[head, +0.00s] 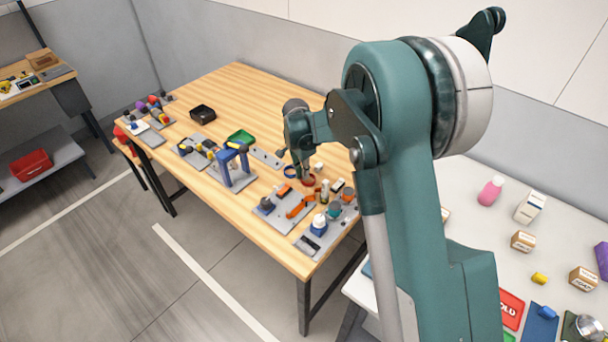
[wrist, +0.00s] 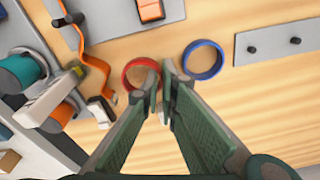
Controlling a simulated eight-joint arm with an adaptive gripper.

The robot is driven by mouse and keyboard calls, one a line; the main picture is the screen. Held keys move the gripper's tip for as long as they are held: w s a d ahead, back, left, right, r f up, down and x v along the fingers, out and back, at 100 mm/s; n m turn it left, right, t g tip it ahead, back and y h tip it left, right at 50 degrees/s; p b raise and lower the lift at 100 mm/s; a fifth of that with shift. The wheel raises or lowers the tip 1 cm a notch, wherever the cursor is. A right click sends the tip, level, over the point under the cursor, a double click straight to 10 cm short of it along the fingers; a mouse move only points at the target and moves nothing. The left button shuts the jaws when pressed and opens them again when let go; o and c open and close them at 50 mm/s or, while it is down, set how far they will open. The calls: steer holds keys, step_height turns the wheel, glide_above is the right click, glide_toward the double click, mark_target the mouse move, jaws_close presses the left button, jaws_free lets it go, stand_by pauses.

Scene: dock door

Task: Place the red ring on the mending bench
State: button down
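The red ring (wrist: 127,66) lies on the wooden tabletop, next to the blue ring (wrist: 204,60). In the head view the red ring (head: 309,181) shows below my gripper (head: 301,172), near the table's right end. My gripper (wrist: 161,82) points down at the ring's right side in the wrist view. Its fingertips are a little apart, with the left one overlapping the ring's opening and the right one just outside its rim. Contact with the ring is not clear. No label shows which bench is the mending bench.
A wooden table (head: 237,86) carries several tool boards, a blue frame (head: 232,165) and a green tray (head: 240,137). Another wooden-topped bench (head: 58,72) stands far left, above a grey shelf with a red bin (head: 30,165). A white table (head: 462,177) with boxes stands right.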

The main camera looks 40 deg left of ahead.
steer(key=shift+f, duration=0.45)
steer(key=shift+f, duration=0.2)
steer(key=c, duration=2.7)
jaws_free()
steer(key=shift+o, duration=0.2)
steer(key=shift+r, duration=0.2)
step_height(320, 180, up, 12)
steer(key=s, duration=0.1)
steer(key=shift+s, duration=0.2)
steer(key=shift+a, duration=0.1)
